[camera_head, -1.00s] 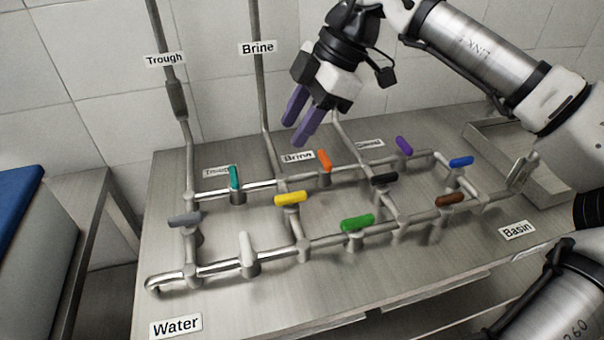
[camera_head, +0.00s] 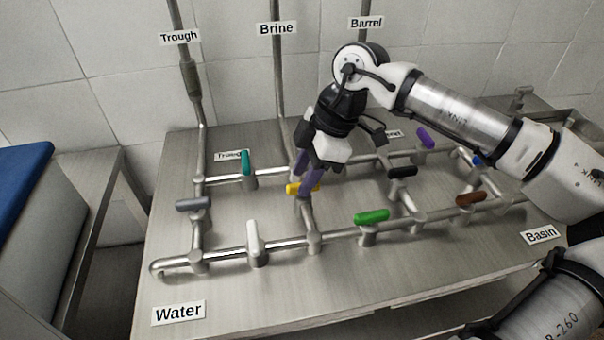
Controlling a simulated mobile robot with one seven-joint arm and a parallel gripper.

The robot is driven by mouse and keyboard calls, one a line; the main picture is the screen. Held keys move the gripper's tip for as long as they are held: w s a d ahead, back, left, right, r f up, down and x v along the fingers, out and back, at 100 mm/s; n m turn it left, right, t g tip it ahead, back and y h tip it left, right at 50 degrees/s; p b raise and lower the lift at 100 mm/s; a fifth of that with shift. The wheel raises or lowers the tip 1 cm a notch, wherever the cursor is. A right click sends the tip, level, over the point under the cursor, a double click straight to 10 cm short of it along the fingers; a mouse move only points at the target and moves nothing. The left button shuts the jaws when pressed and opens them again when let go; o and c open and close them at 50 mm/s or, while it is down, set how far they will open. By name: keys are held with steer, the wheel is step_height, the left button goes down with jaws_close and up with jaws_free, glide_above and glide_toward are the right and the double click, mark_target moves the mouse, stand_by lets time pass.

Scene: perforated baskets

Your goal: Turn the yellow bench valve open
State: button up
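The yellow valve handle (camera_head: 293,189) sits on the short pipe joining the back and front pipe runs of the bench. It lies roughly left to right, across that pipe. My gripper (camera_head: 305,185) points down right at it, and its purple fingers cover the handle's middle. A yellow end shows left of the fingers and a small bit to the right. I cannot tell whether the fingers touch the handle or how far apart they are.
Teal (camera_head: 245,162), grey (camera_head: 193,204), white (camera_head: 253,241), green (camera_head: 371,216), black (camera_head: 402,172), brown (camera_head: 470,199) and purple (camera_head: 426,137) handles stand around on the same pipes. The orange one is hidden behind my gripper. The bench front near the Water label (camera_head: 178,312) is clear.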

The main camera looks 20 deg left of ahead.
steer(key=shift+x, duration=0.75)
jaws_close()
